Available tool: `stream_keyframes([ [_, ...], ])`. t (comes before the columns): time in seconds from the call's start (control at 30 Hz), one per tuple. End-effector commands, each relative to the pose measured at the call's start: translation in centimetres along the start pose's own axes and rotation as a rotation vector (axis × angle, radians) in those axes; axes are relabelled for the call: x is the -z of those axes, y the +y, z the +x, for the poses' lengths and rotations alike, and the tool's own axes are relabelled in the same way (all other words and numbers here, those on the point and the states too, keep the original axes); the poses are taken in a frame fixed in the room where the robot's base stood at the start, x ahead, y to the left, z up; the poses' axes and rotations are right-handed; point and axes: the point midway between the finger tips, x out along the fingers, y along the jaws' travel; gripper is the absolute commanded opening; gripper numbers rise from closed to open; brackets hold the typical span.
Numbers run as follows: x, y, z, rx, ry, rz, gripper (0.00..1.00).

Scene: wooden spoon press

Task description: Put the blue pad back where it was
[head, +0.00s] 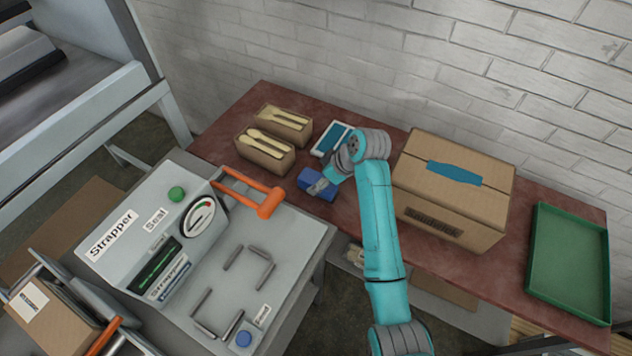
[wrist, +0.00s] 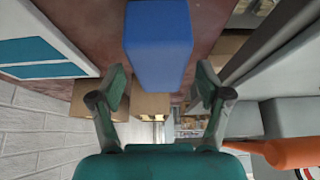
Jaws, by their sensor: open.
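The blue pad (head: 308,178) is a small blue block on the reddish table (head: 232,117), just in front of the crates of wooden spoons. In the wrist view the blue pad (wrist: 158,45) stands at the top centre, in line with the gap between my fingers. My gripper (head: 322,186) is right at the pad and partly covers it in the head view. In the wrist view my gripper (wrist: 161,92) is open, with one finger to each side. I cannot tell whether the fingers touch the pad.
A white and blue flat case (head: 332,139) lies close behind the pad. Two spoon boxes (head: 265,158) stand to its left. A large carton (head: 455,190) stands right of my arm, then a green tray (head: 570,265). The strapper machine (head: 150,235) with its orange handle (head: 270,203) is front left.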

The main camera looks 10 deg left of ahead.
Motion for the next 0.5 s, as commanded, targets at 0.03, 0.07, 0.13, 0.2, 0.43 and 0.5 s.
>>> stream_keyframes([
  [0.03,0.0,0.1,-1.2,-0.004,0.002,0.0,0.77],
  [0.07,0.0,0.1,-1.8,-0.004,0.001,0.001,0.77],
  [0.13,0.0,0.1,-3.2,-0.003,0.001,0.001,0.77],
  [0.2,0.0,0.1,-4.5,-0.003,0.001,0.001,0.77],
  [0.43,0.0,0.0,-7.4,0.0,0.0,0.001,0.77],
  [0.5,0.0,0.0,-7.8,0.0,0.0,0.001,0.77],
])
